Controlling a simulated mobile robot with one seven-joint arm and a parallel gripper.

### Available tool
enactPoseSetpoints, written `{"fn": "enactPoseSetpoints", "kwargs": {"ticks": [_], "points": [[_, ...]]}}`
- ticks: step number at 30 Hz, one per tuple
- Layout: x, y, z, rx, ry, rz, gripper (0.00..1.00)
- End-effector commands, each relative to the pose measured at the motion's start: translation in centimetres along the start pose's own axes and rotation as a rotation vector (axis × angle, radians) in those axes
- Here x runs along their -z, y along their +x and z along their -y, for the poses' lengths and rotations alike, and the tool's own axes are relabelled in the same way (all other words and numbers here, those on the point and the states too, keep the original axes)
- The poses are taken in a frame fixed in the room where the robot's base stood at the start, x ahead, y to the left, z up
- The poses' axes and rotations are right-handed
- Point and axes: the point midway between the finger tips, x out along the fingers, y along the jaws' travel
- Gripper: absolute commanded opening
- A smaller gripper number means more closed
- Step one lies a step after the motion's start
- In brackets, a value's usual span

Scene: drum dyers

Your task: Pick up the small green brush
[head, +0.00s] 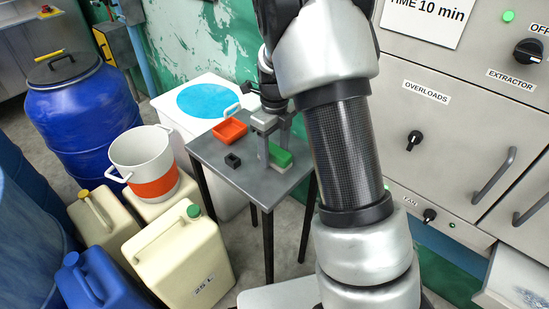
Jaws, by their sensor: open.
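The small green brush (282,157) lies on the small grey table (273,185), towards its right side. My gripper (274,150) points down over the brush with its jaws open. One finger shows at the left end of the brush and the other behind it. The gripper hides part of the brush, and I cannot tell whether the fingers touch it.
An orange-red tray (229,131) and a small black block (233,160) sit left of the brush on the table. A white bucket (143,158), cream canisters (183,255) and a blue drum (80,105) crowd the left. A grey control cabinet (450,110) stands right.

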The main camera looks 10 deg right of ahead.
Motion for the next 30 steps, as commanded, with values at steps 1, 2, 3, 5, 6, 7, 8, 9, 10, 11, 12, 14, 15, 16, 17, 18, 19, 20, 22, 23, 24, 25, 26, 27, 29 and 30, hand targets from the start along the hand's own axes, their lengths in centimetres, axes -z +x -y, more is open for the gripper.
{"fn": "enactPoseSetpoints", "kwargs": {"ticks": [1,2,3,5,6,7,8,9,10,11,12,14,15,16,17,18,19,20,22,23,24,25,26,27,29,30], "points": [[0.0,0.2,0.0,0.0,0.0,0.001,0.56],[0.0,0.2,0.0,0.001,0.0,0.001,0.56],[0.0,0.2,0.0,0.001,0.0,0.001,0.56],[0.0,0.2,0.0,0.001,-0.001,0.001,0.56],[0.0,0.2,0.0,0.001,-0.001,0.001,0.56],[0.0,0.2,0.0,0.001,-0.001,0.001,0.53],[0.0,0.2,0.0,0.001,-0.001,0.001,0.48],[0.0,0.2,0.0,0.0,-0.001,0.001,0.41],[0.0,0.2,0.0,0.0,-0.001,0.001,0.36],[0.0,0.2,0.0,0.0,-0.001,0.001,0.31],[0.0,0.2,0.0,0.0,-0.001,0.001,0.24],[0.0,0.2,0.0,0.0,-0.001,0.001,0.14],[-0.1,0.1,0.0,0.001,-0.001,0.001,0.07],[-0.1,0.1,0.0,0.001,-0.001,0.001,0.06],[-0.1,0.1,0.0,0.001,-0.001,0.001,0.06],[-0.1,0.1,0.0,0.001,-0.001,0.001,0.06],[-0.1,0.1,0.0,0.001,-0.001,0.001,0.06],[-0.1,0.1,0.0,0.001,-0.001,0.001,0.06],[-0.1,-0.1,0.0,0.001,-0.001,0.002,0.06],[-0.1,-0.3,0.0,0.001,-0.001,0.002,0.06],[-0.1,-0.7,0.0,0.002,-0.002,0.002,0.06],[-0.1,-1.1,0.0,0.002,-0.002,0.002,0.06],[-0.1,-1.6,0.0,0.002,-0.003,0.003,0.06],[-0.2,-2.4,0.0,0.003,-0.003,0.004,0.06],[-0.2,-3.7,0.0,0.003,-0.003,0.004,0.06],[-0.1,-4.6,0.0,0.003,-0.002,0.004,0.06]]}}
